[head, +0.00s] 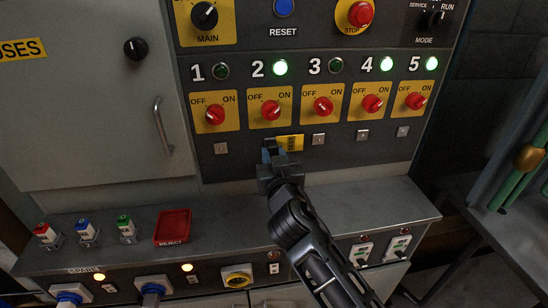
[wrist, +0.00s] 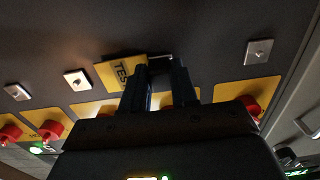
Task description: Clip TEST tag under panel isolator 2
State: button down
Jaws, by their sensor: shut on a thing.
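The yellow TEST tag (head: 291,143) is at the panel face below isolator 2 (head: 270,110), just right of my gripper (head: 270,152). In the wrist view the tag (wrist: 118,73) lies beside my fingertips (wrist: 162,72), its lettering partly covered by a finger. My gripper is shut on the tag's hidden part. A silver edge (wrist: 164,57) shows just beyond the fingertips, where the row's second square clip is mostly hidden. Whether the tag is seated on that clip cannot be told.
Square clips sit under the neighbouring isolators 1 (head: 221,149) and 3 (head: 318,139). Red isolator knobs are close to my gripper. A ledge below holds a red REJECT tray (head: 173,228) and several coloured-top blocks (head: 86,232). A cabinet handle (head: 162,126) protrudes at left.

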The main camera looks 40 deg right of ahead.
jog(key=c, duration=0.8)
grip_release()
jog(key=shift+b+v, duration=1.25)
jog(key=shift+v, duration=2.65)
jog(key=shift+f, duration=0.1)
